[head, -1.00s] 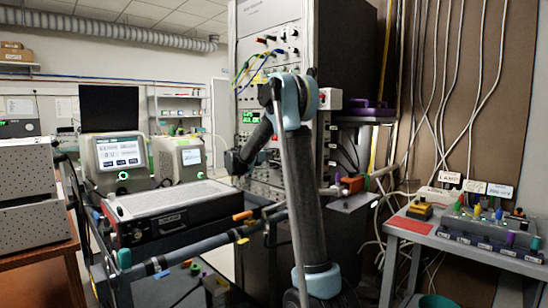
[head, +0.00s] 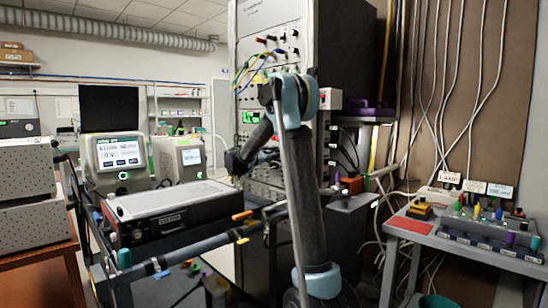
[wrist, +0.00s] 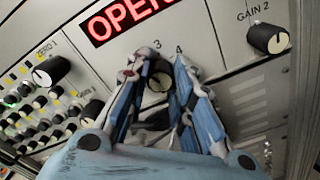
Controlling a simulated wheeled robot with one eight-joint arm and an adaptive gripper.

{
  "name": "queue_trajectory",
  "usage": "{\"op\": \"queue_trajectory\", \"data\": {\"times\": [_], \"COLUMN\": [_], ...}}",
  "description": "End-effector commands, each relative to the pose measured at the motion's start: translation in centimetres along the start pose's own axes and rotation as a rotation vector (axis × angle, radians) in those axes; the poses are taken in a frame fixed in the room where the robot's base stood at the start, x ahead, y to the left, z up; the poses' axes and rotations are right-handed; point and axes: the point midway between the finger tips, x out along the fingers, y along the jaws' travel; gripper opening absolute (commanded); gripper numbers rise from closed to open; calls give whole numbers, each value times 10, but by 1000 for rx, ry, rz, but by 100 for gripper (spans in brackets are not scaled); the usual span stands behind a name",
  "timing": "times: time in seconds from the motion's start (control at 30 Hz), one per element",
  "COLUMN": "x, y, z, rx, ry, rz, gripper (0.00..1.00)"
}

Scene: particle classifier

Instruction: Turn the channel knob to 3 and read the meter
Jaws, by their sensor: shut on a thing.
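The channel knob (wrist: 158,80) is dark with a pale face and sits on the white panel in the wrist view. The numbers 3 and 4 are printed above it; its other marks are hidden by my fingers. My gripper (wrist: 157,82) is shut on the knob, with a blue-grey finger on each side. I cannot tell surely which number the knob points to. A red lit display (wrist: 125,18) above it shows letters like "OPEN", cut by the frame's top edge. In the head view my arm reaches to the rack (head: 262,20), and the fingertips cannot be made out.
A GAIN 2 knob (wrist: 269,38) is to the right and a ZERO 1 knob (wrist: 51,70) to the left, with several small knobs below. In the head view, a cart with a black-and-silver case (head: 170,215) stands left, and a grey table (head: 470,245) with plugs stands right.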

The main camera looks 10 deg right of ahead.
Motion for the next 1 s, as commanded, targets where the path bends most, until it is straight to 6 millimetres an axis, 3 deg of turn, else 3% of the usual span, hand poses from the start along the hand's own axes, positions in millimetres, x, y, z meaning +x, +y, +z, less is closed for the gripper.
{"op": "queue_trajectory", "data": {"times": [0.6,1.0], "x": [-2,-2], "y": [1,0], "z": [-2,-2], "rx": [554,752], "ry": [11,12], "rz": [2,0], "gripper": [0,0]}}
